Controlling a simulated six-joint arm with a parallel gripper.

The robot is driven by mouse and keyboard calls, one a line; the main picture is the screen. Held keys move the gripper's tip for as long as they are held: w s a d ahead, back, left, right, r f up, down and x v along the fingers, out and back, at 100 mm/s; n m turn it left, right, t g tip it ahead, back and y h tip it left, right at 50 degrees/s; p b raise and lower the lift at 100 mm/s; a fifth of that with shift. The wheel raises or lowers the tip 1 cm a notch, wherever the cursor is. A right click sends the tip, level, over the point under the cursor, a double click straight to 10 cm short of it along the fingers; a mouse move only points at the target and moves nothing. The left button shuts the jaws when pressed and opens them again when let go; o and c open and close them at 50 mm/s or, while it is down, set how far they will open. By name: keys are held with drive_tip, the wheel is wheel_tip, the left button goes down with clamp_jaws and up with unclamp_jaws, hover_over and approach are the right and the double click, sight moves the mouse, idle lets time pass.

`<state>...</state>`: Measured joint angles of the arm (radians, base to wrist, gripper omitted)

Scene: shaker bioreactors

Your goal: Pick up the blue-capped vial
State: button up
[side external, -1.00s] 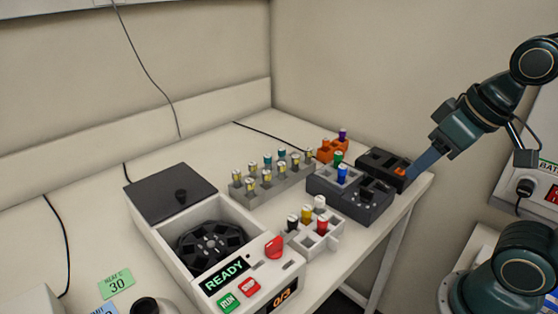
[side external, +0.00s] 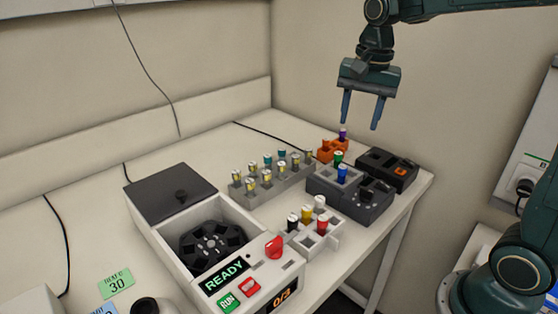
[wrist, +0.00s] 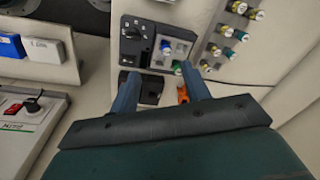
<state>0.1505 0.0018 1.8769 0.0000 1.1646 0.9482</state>
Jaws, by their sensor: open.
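The blue-capped vial (side external: 342,174) stands upright in a grey block on the dark grey device (side external: 352,204), beside a green-capped vial (side external: 338,158). In the wrist view the blue cap (wrist: 165,46) shows above and between my fingers, with the green cap (wrist: 177,67) near it. My gripper (side external: 361,126) is open and empty, fingers pointing down, in the air above and behind the blue-capped vial. It also shows in the wrist view (wrist: 160,80).
An orange rack (side external: 327,153) with a purple-capped vial and a black box (side external: 374,158) stand beside the device. A grey rack (side external: 270,188) of several vials is left. A white rack (side external: 330,243) and a centrifuge-like machine (side external: 180,250) stand in front.

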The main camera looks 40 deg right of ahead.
drive_tip(key=w+m, duration=0.1)
drive_tip(key=w+d+f+m, duration=0.1)
drive_tip(key=w, duration=0.1)
drive_tip(key=w+d+f+m+g, duration=0.1)
drive_tip(key=shift+w+d+f, duration=0.15)
drive_tip(key=shift+f, duration=0.1)
hover_over(343, 167)
drive_tip(key=shift+w+f, duration=0.15)
drive_tip(key=shift+f, duration=1.95)
drive_tip(key=shift+w+f, duration=0.1)
drive_tip(key=shift+f, duration=2)
drive_tip(key=shift+s+f, duration=0.2)
drive_tip(key=shift+f, duration=2.4)
drive_tip(key=c, duration=0.9)
